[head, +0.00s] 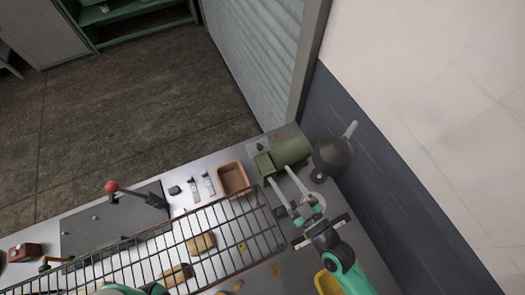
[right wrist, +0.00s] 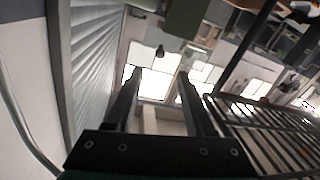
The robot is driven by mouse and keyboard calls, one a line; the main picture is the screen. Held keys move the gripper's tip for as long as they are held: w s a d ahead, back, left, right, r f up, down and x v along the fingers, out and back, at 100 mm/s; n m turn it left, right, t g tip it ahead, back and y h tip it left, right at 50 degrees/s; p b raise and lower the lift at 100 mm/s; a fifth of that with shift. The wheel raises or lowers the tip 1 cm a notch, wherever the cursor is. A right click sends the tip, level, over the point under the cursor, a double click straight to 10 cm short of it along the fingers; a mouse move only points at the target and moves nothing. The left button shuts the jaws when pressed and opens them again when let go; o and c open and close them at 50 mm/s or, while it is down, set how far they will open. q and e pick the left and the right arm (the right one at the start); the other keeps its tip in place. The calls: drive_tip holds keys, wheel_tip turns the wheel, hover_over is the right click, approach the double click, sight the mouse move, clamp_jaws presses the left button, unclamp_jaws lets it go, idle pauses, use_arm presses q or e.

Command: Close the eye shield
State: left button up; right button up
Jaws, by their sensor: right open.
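A green machine (head: 290,151) with a rounded body and a smaller block at its left stands at the back right of the bench. A dark grey rounded part (head: 333,157) with a pale handle is beside it. I cannot clearly tell the eye shield from the other parts. My right gripper (head: 279,175) is open, its two long fingers reaching toward the front of the green machine. Contact cannot be told. In the right wrist view the fingers (right wrist: 160,78) are spread with nothing between them. The jaws of my left gripper are out of view.
A wire rack (head: 222,222) with several brown blocks covers the front of the bench. An orange-brown tray (head: 232,179) lies left of the green machine. A red-knobbed lever (head: 112,187) rises farther left. A wall (head: 375,150) closes off the right side.

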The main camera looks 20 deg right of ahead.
sight(261, 149)
drive_tip(key=w, duration=0.3)
drive_tip(key=w+a, duration=0.1)
drive_tip(key=w, duration=0.6)
drive_tip(key=shift+w+a+p, duration=0.15)
drive_tip(key=shift+p, duration=0.2)
clamp_jaws()
